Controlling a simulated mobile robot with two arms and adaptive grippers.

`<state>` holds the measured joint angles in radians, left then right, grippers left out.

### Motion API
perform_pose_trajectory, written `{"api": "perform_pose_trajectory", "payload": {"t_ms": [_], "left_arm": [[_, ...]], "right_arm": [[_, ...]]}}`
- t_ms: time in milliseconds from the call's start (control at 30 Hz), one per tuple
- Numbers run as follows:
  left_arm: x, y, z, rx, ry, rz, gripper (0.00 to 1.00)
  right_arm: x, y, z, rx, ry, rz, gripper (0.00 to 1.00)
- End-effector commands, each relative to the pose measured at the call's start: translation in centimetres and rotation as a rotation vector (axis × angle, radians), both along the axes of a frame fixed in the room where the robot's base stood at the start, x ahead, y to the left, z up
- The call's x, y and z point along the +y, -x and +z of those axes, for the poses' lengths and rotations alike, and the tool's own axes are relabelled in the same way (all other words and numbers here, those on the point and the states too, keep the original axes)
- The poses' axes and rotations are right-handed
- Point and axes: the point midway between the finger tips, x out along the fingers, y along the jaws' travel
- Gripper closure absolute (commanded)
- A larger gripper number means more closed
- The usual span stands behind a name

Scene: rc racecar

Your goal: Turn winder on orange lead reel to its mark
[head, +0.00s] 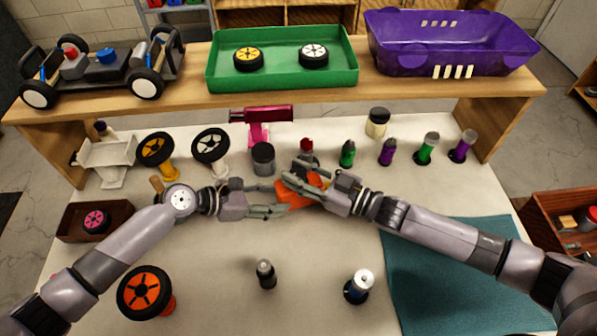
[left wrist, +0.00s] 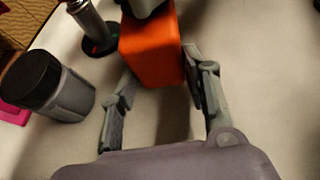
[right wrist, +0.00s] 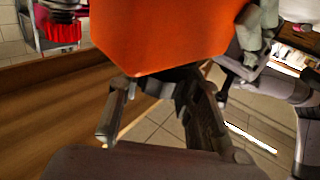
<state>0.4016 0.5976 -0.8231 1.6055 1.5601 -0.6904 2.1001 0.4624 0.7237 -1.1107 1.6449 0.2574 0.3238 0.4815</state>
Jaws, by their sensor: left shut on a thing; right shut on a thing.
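The orange lead reel (head: 290,196) is a boxy orange body held above the table near its middle, between my two grippers. My left gripper (head: 279,197) is shut on the body from the left; in the left wrist view its fingers press the sides of the orange box (left wrist: 150,50). My right gripper (head: 298,185) is shut on the reel's other side. In the right wrist view a dark part (right wrist: 168,82), perhaps the winder, sits between its fingers below the orange body (right wrist: 160,30). The mark cannot be made out.
A dark grey canister (head: 263,159), a pink stand with a dark red tool (head: 262,122) and several small bottles stand behind the reel. A teal mat (head: 440,285) lies right.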

Motion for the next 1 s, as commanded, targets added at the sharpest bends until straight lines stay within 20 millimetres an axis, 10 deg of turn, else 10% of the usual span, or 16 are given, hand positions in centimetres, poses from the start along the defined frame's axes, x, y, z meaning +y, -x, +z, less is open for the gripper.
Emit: {"api": "perform_pose_trajectory", "payload": {"t_ms": [33,67,367,767,1000], "left_arm": [[0.0,-0.1,0.1,0.0,0.002,0.001,0.81],[0.0,-0.1,0.1,0.0,0.002,0.001,0.81],[0.0,-0.1,0.1,0.0,0.001,0.001,0.81],[0.0,0.0,0.1,-0.001,0.001,0.001,0.81],[0.0,0.0,0.0,-0.001,0.001,0.001,0.81]], "right_arm": [[0.0,0.0,0.0,-0.001,-0.001,0.001,0.96],[0.0,0.0,0.0,-0.001,-0.001,0.001,0.67],[0.0,0.0,0.0,0.0,0.0,0.001,0.47],[-0.6,0.4,-0.1,0.001,0.0,0.0,0.46],[-4.5,2.8,-0.2,0.003,0.003,-0.001,0.46]]}}
